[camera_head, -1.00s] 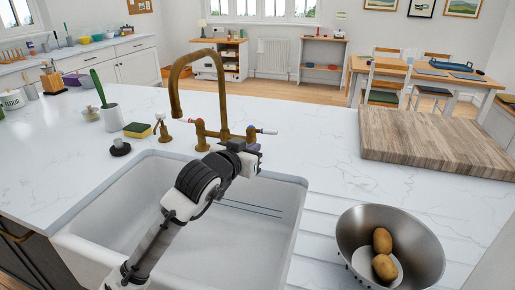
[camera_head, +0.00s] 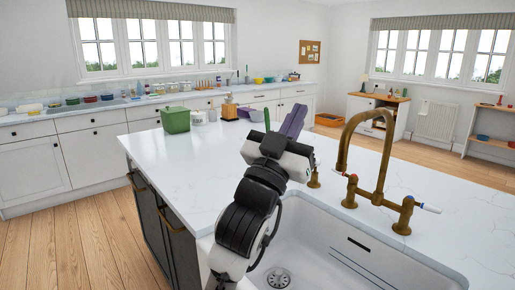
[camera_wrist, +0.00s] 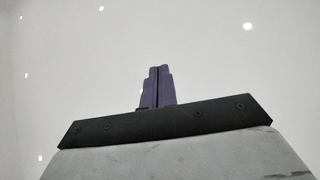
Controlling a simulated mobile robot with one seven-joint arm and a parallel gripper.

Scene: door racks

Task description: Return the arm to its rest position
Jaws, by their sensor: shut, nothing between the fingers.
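My arm rises from the bottom of the head view, over the left end of the white sink (camera_head: 330,235). My gripper (camera_head: 296,118) is at the top of the arm, its purple fingers pointing up and away above the island counter. In the wrist view the purple fingers (camera_wrist: 157,86) are together with nothing between them. Behind them is only a plain pale surface with a few small bright spots. The gripper looks clear of the counter and of the brass tap.
The brass tap (camera_head: 384,160) stands to the right of my arm. A green container (camera_head: 175,120) stands on the far left of the island counter (camera_head: 185,160). Its middle left is bare. Wooden floor (camera_head: 75,235) lies open to the left. A back counter (camera_head: 60,118) holds several small items.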

